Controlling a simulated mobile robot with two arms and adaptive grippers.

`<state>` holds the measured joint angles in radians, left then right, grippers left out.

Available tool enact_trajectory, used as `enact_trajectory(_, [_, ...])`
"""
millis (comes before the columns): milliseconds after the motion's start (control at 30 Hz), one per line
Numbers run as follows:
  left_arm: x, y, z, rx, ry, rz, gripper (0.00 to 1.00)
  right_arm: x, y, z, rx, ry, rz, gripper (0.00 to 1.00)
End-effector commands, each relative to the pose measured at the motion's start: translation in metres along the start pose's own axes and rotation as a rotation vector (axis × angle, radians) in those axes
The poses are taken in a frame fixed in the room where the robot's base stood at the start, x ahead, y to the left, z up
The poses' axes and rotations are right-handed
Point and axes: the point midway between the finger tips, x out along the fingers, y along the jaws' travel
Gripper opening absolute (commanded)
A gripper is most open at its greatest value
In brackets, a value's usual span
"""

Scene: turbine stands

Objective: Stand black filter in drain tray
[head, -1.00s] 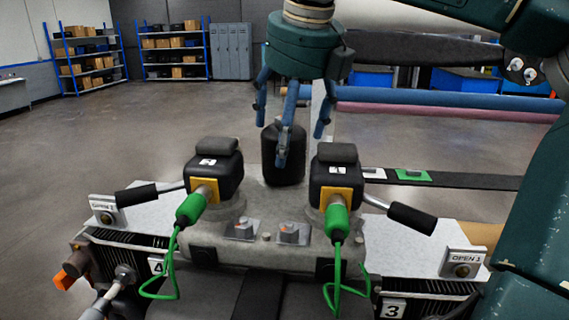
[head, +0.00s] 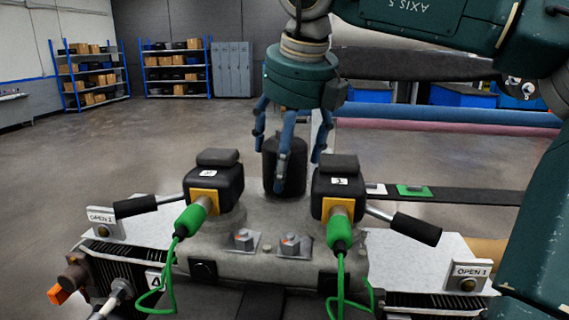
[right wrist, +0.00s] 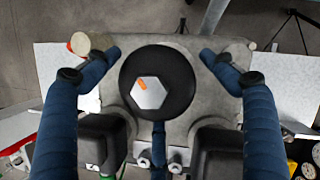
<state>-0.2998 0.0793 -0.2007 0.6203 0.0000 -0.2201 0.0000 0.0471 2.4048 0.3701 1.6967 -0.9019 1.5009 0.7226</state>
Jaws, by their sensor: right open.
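The black filter (head: 295,175) is a dark upright cylinder standing on the grey metal housing (head: 270,213), between two black valve heads. In the right wrist view its round top (right wrist: 180,82) shows a silver hex nut with an orange mark. My right gripper (head: 288,158) is open, pointing down over the filter. Its blue fingers spread around the filter; in the wrist view the two upper fingertips (right wrist: 160,54) stand apart from its sides. The lower finger is close to its rim, and contact cannot be told. My left gripper is not in view. I cannot identify a drain tray.
The left valve head (head: 215,180) and right valve head (head: 336,184) stand close beside the filter, with levers jutting outward and green connectors (head: 340,230) with cables in front. A dark strap (head: 470,187) and blue and pink bars (head: 450,117) lie behind to the right.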

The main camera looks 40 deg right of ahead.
Motion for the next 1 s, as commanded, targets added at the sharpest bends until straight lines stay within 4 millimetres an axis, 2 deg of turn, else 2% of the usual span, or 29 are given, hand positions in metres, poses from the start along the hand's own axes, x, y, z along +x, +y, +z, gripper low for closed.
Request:
enact_trajectory(33, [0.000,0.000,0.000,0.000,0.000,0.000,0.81,0.000,0.000,0.000,0.000,0.000,0.000,0.83])
enact_trajectory(67, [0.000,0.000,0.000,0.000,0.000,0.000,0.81,0.000,0.000,0.000,0.000,0.000,0.000,0.77])
enact_trajectory(333, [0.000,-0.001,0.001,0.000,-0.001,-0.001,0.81,0.001,-0.001,0.000,0.000,0.001,-0.002,0.23])
enact_trajectory(1000, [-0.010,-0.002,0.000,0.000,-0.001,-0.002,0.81,-0.011,-0.001,0.004,0.001,-0.002,-0.002,0.21])
